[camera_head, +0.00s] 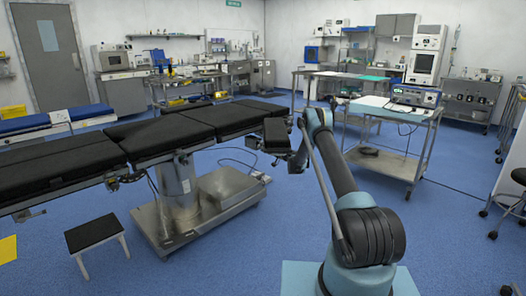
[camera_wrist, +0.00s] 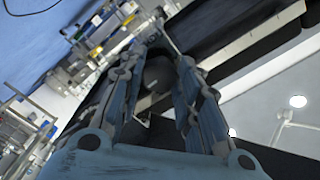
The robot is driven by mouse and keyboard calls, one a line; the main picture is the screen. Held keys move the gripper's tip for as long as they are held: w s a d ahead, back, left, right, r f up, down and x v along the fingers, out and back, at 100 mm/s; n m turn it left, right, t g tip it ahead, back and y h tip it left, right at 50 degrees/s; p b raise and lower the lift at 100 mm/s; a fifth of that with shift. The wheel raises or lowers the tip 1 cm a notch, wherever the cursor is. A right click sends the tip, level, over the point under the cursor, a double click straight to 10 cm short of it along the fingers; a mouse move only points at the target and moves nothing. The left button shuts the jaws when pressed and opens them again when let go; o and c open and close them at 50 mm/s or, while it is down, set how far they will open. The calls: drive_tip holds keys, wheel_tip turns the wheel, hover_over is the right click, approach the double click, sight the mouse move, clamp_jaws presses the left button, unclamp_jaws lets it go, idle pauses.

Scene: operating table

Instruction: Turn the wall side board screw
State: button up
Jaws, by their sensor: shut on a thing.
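The operating table (camera_head: 170,132) has a black padded top and a grey metal base. A small black padded board (camera_head: 276,132) is at its right end. In the head view my gripper is close to this board, mostly hidden by my arm. In the wrist view my gripper (camera_wrist: 157,72) has its two blue-grey fingers on either side of a dark rounded knob (camera_wrist: 158,74), which I take to be the side board screw. The gripper is shut on it. The screw's far side and its turn angle cannot be made out. The screw cannot be picked out in the head view.
A steel trolley (camera_head: 385,160) with a blue device (camera_head: 415,96) stands to the right of my arm. A small black-topped step stool (camera_head: 92,232) stands at the front left. A cable (camera_head: 245,165) lies on the blue floor behind the table base. Open floor lies between table and stool.

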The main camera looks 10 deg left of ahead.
drive_tip(key=m, duration=0.3)
drive_tip(key=d+m, duration=0.1)
drive_tip(key=m, duration=0.1)
drive_tip(key=shift+w+m, duration=0.15)
drive_tip(key=shift+m, duration=0.25)
drive_tip(key=shift+a+m, duration=0.1)
drive_tip(key=shift+m, duration=7.4)
drive_tip(key=o, duration=1.1)
drive_tip(key=shift+c, duration=0.2)
drive_tip(key=shift+a, duration=0.15)
